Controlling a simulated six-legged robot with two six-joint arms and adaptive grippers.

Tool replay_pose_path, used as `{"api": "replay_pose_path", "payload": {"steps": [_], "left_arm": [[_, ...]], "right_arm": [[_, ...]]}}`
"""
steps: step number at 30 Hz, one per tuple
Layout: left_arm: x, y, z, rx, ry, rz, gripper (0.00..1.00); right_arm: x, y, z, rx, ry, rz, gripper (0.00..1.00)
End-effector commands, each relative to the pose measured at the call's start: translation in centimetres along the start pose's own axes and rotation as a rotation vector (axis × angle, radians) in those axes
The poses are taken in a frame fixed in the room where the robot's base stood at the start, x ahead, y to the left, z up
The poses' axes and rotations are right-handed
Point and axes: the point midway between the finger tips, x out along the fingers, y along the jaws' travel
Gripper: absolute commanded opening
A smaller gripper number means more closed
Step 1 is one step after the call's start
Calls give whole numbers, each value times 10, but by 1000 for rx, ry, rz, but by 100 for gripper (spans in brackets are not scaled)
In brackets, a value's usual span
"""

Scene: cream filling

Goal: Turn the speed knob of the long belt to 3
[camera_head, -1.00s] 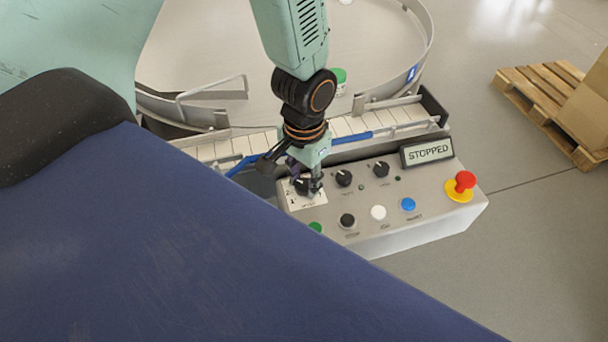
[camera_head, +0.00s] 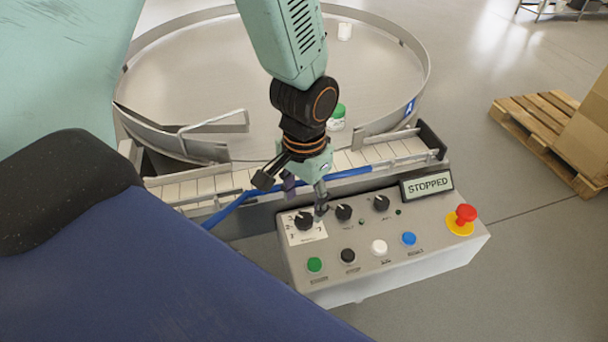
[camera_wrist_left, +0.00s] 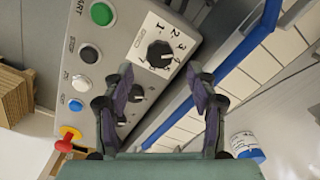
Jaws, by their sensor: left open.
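My left gripper (camera_head: 293,194) is above and behind the knob, fingers spread and empty. In the wrist view its open fingers (camera_wrist_left: 162,78) stand apart, with the knob ahead between their tips and no visible contact. My right gripper is not in view.
Two more black knobs (camera_head: 343,212) (camera_head: 381,203) stand right of the speed knob. A pallet (camera_head: 540,120) lies right.

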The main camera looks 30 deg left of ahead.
Motion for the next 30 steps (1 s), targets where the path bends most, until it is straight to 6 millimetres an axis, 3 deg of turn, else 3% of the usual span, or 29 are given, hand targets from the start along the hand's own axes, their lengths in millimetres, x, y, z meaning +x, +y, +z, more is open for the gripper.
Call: {"api": "replay_pose_path", "payload": {"steps": [6, 12, 30], "left_arm": [[-42, 0, 0, 0, 3, 0, 58], [-66, 0, 0, -1, 1, 1, 58], [-74, 0, 1, 0, -2, 1, 58]], "right_arm": [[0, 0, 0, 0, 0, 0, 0], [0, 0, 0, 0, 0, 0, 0], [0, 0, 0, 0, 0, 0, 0]]}}
